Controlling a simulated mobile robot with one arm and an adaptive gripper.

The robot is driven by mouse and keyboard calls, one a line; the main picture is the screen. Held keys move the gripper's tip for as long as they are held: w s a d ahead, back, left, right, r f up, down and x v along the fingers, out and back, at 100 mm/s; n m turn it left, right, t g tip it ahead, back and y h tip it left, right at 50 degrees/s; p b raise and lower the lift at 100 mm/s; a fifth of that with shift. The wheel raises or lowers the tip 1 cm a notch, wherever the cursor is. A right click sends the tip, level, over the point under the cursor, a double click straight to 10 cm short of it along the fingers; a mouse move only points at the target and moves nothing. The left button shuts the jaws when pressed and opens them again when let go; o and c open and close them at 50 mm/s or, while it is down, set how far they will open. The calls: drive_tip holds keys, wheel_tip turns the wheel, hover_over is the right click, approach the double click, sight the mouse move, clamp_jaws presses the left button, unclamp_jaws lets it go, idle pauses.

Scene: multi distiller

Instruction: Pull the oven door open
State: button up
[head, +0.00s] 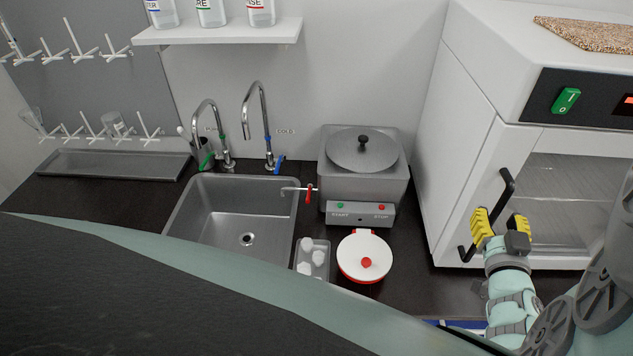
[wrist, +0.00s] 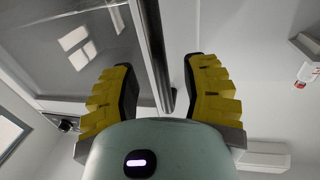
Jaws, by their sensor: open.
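The white oven (head: 478,140) stands at the right of the counter. Its door (head: 580,195) has a glass window with racks behind it and looks shut. A black bar handle (head: 507,187) runs up the door's left side. My gripper (head: 501,226) is open at the lower part of the handle, with one yellow finger on each side of it. In the wrist view the handle (wrist: 157,50) passes between the two open yellow fingers (wrist: 160,95), with gaps on both sides. I cannot tell whether either finger touches it.
A sink (head: 244,215) with two taps is at the left. A grey distiller (head: 362,170), a white lidded pot (head: 364,257) and a small tray (head: 311,258) stand between sink and oven. A granular mat (head: 590,33) lies on the oven. A shelf (head: 220,35) holds bottles.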

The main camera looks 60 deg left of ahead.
drive_tip(key=shift+x, duration=1.15)
drive_tip(key=shift+o, duration=0.3)
clamp_jaws()
